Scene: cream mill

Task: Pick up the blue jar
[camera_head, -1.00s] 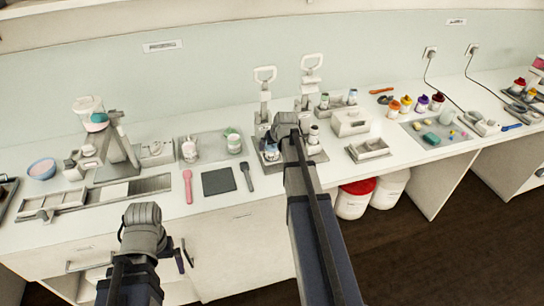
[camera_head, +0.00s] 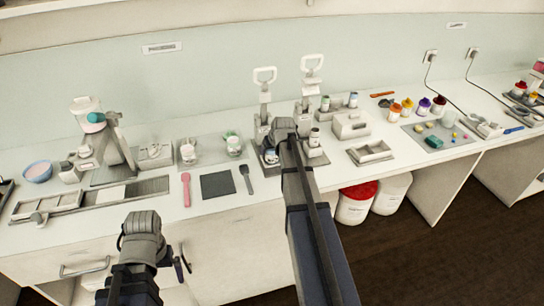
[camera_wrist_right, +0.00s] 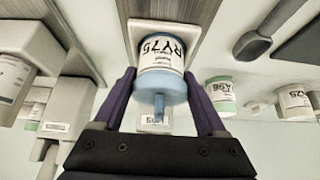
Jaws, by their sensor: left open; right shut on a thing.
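The blue jar (camera_wrist_right: 163,72), white-labelled "RY75" with a pale blue body part, is between the purple fingers of my right gripper (camera_wrist_right: 159,80) in the right wrist view. The fingers are shut on its sides. In the head view the jar (camera_head: 271,156) is mostly hidden by my right gripper and arm, at the left press station. I cannot tell whether its base touches the surface under it. My left gripper (camera_head: 183,262) is open and empty in front of the counter, away from the jar.
Two presses with white handles, the left one (camera_head: 264,75) and the right one (camera_head: 311,64), stand behind the jar. Two labelled jars (camera_head: 233,146) sit on a tray to the left. A dark spatula (camera_head: 247,179) and black mat (camera_head: 218,185) lie nearby.

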